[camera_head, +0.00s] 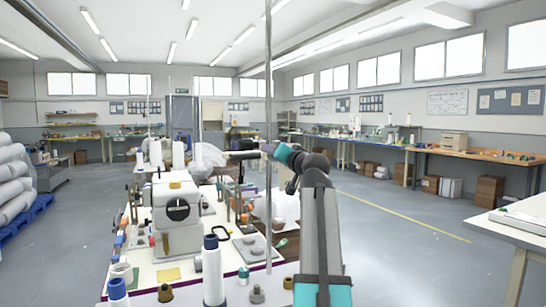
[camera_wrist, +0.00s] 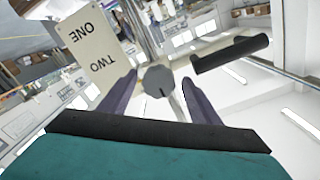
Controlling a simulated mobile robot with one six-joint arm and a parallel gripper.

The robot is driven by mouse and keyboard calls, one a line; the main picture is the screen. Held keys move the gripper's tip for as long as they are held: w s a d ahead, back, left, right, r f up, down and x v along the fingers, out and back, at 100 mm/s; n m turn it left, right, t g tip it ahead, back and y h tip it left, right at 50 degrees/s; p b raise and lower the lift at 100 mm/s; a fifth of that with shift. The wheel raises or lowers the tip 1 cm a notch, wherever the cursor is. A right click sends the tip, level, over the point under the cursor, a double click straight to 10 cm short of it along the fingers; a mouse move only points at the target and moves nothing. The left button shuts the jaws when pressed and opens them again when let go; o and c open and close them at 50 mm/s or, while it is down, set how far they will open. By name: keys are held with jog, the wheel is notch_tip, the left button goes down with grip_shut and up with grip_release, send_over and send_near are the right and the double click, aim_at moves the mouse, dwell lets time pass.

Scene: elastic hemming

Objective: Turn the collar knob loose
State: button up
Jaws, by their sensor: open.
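A round grey knob (camera_wrist: 156,84), which looks like the collar knob, shows in the wrist view on a thin metal pole. My gripper (camera_wrist: 160,77) is open, with one dark finger on each side of the knob and visible gaps between. I cannot tell how deep the knob lies between the fingers. In the head view my gripper (camera_head: 267,150) is up at the tall vertical pole (camera_head: 268,95); the knob is too small or hidden there.
A black bar (camera_wrist: 230,53) sticks out near the knob, and a plate marked ONE and TWO (camera_wrist: 90,48) hangs beside it. Below is a crowded table with a white sewing machine (camera_head: 178,215) and thread cones (camera_head: 212,270). Open floor (camera_head: 400,250) lies to the right.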

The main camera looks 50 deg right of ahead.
jog(key=v, duration=1.4)
jog(key=shift+d, duration=0.1)
dwell(0.6)
